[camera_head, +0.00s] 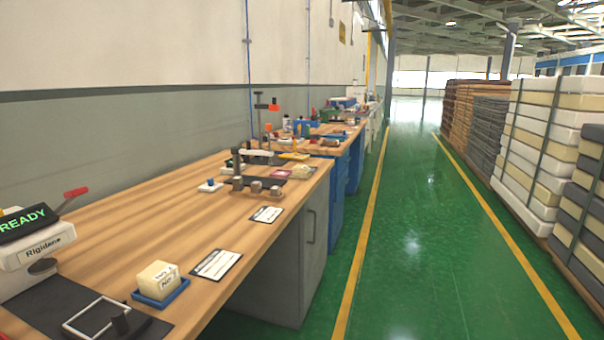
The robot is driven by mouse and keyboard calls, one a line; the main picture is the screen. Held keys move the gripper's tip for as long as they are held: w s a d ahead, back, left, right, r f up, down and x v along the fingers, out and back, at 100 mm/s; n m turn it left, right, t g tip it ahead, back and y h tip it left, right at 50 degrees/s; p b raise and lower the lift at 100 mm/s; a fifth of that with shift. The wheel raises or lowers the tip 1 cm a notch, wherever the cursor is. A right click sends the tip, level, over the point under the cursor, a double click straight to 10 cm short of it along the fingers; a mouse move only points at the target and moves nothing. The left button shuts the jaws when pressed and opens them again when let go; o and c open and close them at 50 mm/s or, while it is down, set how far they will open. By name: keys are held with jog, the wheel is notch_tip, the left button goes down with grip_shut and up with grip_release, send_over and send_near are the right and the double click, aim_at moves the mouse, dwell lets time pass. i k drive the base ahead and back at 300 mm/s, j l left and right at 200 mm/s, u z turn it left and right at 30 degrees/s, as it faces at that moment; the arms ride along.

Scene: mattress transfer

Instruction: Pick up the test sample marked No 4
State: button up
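A cream foam block (157,279) sits in a shallow blue tray (176,296) near the front edge of the wooden bench. Its marking is small and looks like "No 3". I see no block that I can read as No 4.
A device with a "READY" display (27,222) and a dark mat (60,303) stand at the left. White cards (216,263) lie on the bench (160,225). The green aisle (410,240) is clear. Mattress stacks (540,140) line its right side.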

aim_at(298, 171)
jog(key=i+l+u, duration=0.15)
jog(key=i+l, duration=0.15)
jog(key=i, duration=0.45)
jog(key=i+l+u, duration=0.15)
jog(key=i+l, duration=0.25)
jog(key=i, duration=0.3)
jog(key=i+l+u, duration=0.1)
jog(key=i+l, duration=0.35)
jog(key=i, duration=0.2)
jog(key=i+l+u, duration=0.15)
jog(key=i+l, duration=0.4)
jog(key=i, duration=0.15)
